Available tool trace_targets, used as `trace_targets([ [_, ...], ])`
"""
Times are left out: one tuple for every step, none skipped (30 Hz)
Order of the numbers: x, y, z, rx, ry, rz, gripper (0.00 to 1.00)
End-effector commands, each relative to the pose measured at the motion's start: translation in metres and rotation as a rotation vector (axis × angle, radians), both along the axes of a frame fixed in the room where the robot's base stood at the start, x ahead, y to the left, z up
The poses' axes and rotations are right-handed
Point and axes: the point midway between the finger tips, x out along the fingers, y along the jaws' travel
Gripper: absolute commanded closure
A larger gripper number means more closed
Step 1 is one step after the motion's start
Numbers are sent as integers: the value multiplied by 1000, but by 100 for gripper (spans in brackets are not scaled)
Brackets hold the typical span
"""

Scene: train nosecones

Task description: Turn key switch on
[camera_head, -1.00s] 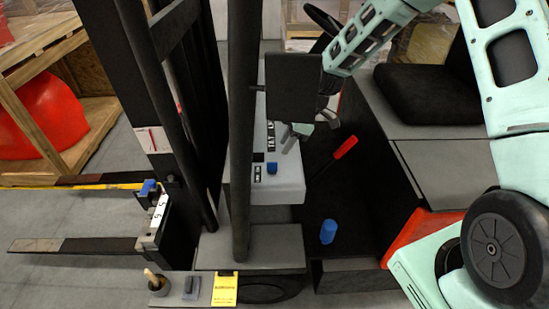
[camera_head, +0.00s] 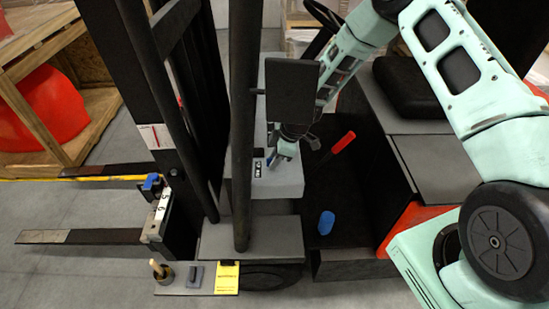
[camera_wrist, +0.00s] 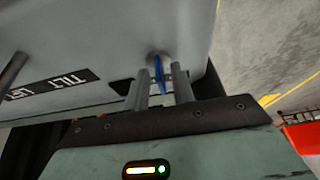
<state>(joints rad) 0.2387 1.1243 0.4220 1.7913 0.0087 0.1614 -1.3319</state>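The blue key (camera_wrist: 160,75) stands in a round grey switch on the grey console. My gripper (camera_wrist: 162,85) has its two fingers apart, one on each side of the blue key, with gaps visible between them and it. In the head view my gripper (camera_head: 283,152) is over the grey console (camera_head: 285,187), and the key is mostly covered by it. In the wrist view the console (camera_wrist: 100,45) fills the upper left, with the TILT and LIFT labels (camera_wrist: 50,85) beside the key.
A dark mast post (camera_head: 241,130) stands just left of the console. A black seat (camera_head: 405,90) is further right. A ledge with a yellow card (camera_head: 227,278) is in front.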

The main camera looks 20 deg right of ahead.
Motion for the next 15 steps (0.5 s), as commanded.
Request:
trace_targets([
  [0,0,0,0,0,0,89],
  [0,0,0,0,0,0,98],
  [0,0,0,0,0,0,100],
  [0,0,0,0,0,0,100],
  [0,0,0,0,0,0,100],
  [0,0,0,0,0,0,100],
  [0,0,0,0,0,0,100],
  [0,0,0,0,0,-1,100],
  [0,0,0,0,0,-2,100],
  [0,0,0,0,0,-4,100],
  [0,0,0,0,-1,-9,100],
  [0,0,0,0,-1,-16,100],
  [0,0,-1,0,-1,-23,100],
  [0,0,-1,0,-1,-31,100],
  [-1,0,-1,0,0,-44,100],
])
